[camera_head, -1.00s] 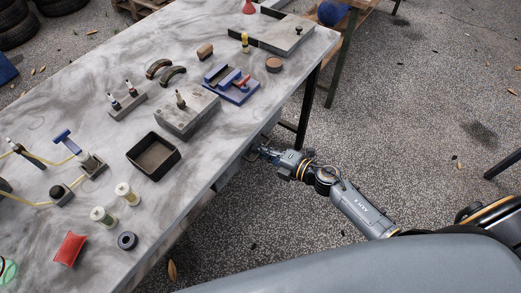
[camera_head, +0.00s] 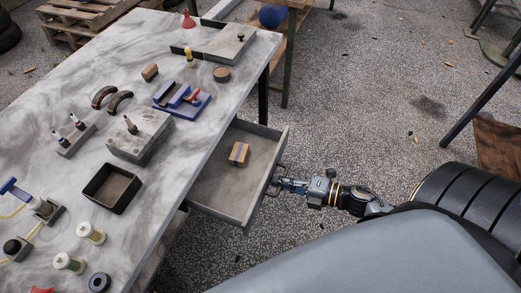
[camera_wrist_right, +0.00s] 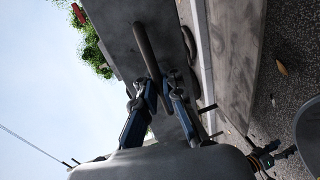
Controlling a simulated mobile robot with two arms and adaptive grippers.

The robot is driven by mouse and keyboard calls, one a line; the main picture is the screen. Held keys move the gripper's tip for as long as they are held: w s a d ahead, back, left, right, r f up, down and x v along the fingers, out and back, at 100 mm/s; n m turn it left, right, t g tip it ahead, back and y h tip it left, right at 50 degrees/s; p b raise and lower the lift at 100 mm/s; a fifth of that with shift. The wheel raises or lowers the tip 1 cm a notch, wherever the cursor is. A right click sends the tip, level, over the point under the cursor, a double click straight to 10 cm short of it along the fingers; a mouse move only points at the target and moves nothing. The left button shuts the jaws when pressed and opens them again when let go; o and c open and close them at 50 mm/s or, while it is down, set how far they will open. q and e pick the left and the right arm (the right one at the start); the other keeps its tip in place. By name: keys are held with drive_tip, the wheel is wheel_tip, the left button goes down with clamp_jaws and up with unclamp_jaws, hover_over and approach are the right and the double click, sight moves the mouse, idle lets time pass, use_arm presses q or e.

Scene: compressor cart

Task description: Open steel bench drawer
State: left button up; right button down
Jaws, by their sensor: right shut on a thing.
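The steel bench drawer (camera_head: 220,195) stands pulled well out from under the bench top (camera_head: 150,215) in the head view. A small tan block with a blue stripe (camera_head: 239,154) lies inside it. My right gripper (camera_head: 279,183) is at the drawer's front, shut on its bar handle. In the right wrist view, the two fingers of the right gripper (camera_wrist_right: 165,95) close around the dark handle bar (camera_wrist_right: 147,50), with the grey drawer front (camera_wrist_right: 118,35) behind it. My left gripper is in neither view.
The bench top carries a black tray (camera_head: 112,188), a blue vise (camera_head: 182,99), a grey block (camera_head: 140,138), spools (camera_head: 90,232) and other small things. A wooden pallet (camera_head: 85,18) lies behind. Open gravel ground (camera_head: 350,95) is to the right.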

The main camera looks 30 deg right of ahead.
drive_tip(key=shift+f+v, duration=0.1)
drive_tip(key=shift+v, duration=0.7)
drive_tip(key=shift+f+v, duration=0.15)
drive_tip(key=shift+v, duration=0.65)
drive_tip(key=shift+d, duration=0.1)
drive_tip(key=c, duration=1.8)
unclamp_jaws()
drive_tip(key=shift+o, duration=0.2)
drive_tip(key=v, duration=1.2)
drive_tip(key=shift+f, duration=0.1)
